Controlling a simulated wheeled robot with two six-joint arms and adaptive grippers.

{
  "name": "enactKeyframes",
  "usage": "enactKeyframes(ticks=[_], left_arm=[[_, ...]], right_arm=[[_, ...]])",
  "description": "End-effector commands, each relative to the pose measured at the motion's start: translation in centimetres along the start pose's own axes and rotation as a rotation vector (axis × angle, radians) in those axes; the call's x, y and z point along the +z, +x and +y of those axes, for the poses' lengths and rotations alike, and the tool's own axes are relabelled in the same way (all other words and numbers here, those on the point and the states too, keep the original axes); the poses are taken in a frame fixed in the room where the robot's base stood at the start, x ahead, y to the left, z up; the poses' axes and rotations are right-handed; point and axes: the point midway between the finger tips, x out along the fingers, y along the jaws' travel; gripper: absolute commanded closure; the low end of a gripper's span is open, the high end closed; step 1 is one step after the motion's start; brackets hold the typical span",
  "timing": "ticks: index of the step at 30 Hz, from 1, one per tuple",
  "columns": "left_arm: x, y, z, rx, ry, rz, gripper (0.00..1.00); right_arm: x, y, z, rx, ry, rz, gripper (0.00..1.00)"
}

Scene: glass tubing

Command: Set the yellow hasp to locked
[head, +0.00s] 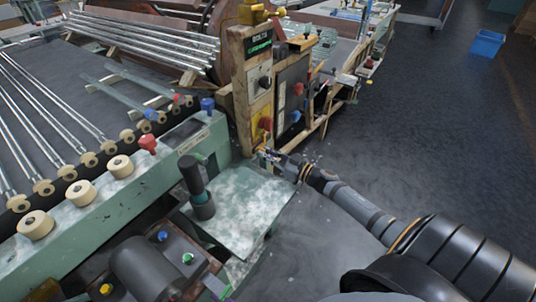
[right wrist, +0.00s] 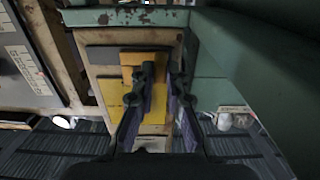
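A wooden control post (head: 239,88) stands near the middle of the head view, with a yellow fitting and red knob (head: 265,123) low on its face. My right gripper (head: 269,155) is at the foot of this post, just below that fitting. In the right wrist view a yellow plate (right wrist: 158,108) with an orange-yellow upper part (right wrist: 135,59) lies ahead of the fingers; it looks like the hasp. The right gripper (right wrist: 161,82) is open there, its fingers in front of the plate with a gap between them. Contact and the hasp's setting cannot be told. My left gripper is not in view.
A green machine rail (head: 130,195) with cream knobs and a red knob runs along the left. A frosted plate (head: 245,210) with a dark upright cylinder (head: 194,176) lies in front of the post. Open floor (head: 420,120) extends right, with a blue bin (head: 487,43).

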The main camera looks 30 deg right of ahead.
Motion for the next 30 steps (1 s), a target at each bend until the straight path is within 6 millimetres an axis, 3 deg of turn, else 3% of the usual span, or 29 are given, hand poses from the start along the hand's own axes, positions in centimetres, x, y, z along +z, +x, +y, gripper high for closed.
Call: enactKeyframes(ticks=[13,21,28,29,30], left_arm=[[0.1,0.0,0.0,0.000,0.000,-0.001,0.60],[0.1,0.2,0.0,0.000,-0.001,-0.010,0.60],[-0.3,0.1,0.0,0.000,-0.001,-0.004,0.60],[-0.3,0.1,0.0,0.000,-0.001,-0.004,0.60],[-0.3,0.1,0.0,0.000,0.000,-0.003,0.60]], right_arm=[[0.0,0.0,0.0,-0.001,0.000,0.000,1.00],[0.0,0.0,2.9,0.001,-0.002,0.000,1.00],[-0.1,0.0,3.0,0.003,-0.001,0.000,1.00],[-0.1,0.0,3.0,0.004,-0.001,0.000,0.85],[-0.1,0.0,3.0,0.004,-0.001,0.000,0.79]])
